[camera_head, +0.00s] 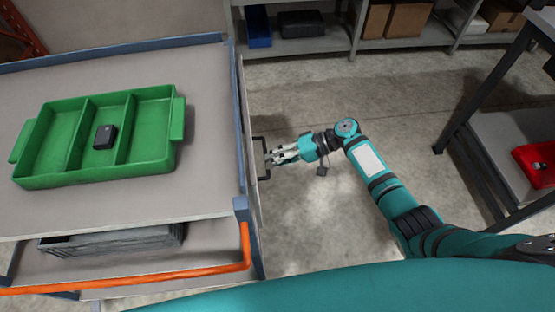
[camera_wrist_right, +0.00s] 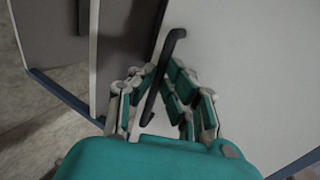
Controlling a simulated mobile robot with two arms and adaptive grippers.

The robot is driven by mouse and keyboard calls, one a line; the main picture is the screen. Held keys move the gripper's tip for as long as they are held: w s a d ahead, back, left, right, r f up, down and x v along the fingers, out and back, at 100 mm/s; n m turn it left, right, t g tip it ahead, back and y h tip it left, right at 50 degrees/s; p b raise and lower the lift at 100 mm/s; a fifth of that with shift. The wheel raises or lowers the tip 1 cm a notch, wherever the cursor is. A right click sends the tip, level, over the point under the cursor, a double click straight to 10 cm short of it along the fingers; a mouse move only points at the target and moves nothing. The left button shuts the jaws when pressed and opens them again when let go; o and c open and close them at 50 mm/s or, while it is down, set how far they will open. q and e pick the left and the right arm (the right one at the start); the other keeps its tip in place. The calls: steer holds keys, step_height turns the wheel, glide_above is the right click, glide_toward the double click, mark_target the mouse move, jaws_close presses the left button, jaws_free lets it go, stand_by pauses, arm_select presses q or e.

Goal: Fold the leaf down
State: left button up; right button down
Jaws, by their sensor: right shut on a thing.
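The leaf (camera_head: 251,190) is a pale grey panel along the right side of the cart in the head view. It shows there as a narrow, steep strip, close to edge-on. In the right wrist view the leaf (camera_wrist_right: 245,75) is a broad flat face. Its black bar handle (camera_head: 262,158) stands out from the outer side, and the handle (camera_wrist_right: 169,55) runs at a slant in the wrist view. My right gripper (camera_head: 284,156) is at the handle, its fingers (camera_wrist_right: 164,100) on either side of the bar and shut on it. My left gripper is out of view.
The cart top (camera_head: 205,190) carries a green divided tray (camera_head: 150,125) with a small black box (camera_head: 105,136). An orange rail (camera_head: 150,277) runs along the cart's near side. Shelves (camera_head: 300,42) stand at the back, a rack with a red bin (camera_head: 535,165) at right. Floor between is clear.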

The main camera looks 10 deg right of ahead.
steer(key=shift+s+f, duration=0.3)
steer(key=shift+f, duration=0.35)
steer(key=c, duration=1.5)
jaws_free()
steer(key=shift+w+a, duration=0.1)
steer(key=shift+a, duration=0.05)
steer(key=shift+o, duration=0.6)
steer(key=shift+w+a, duration=0.15)
steer(key=shift+w, duration=0.05)
steer(key=v, duration=1.2)
steer(key=shift+w, duration=0.1)
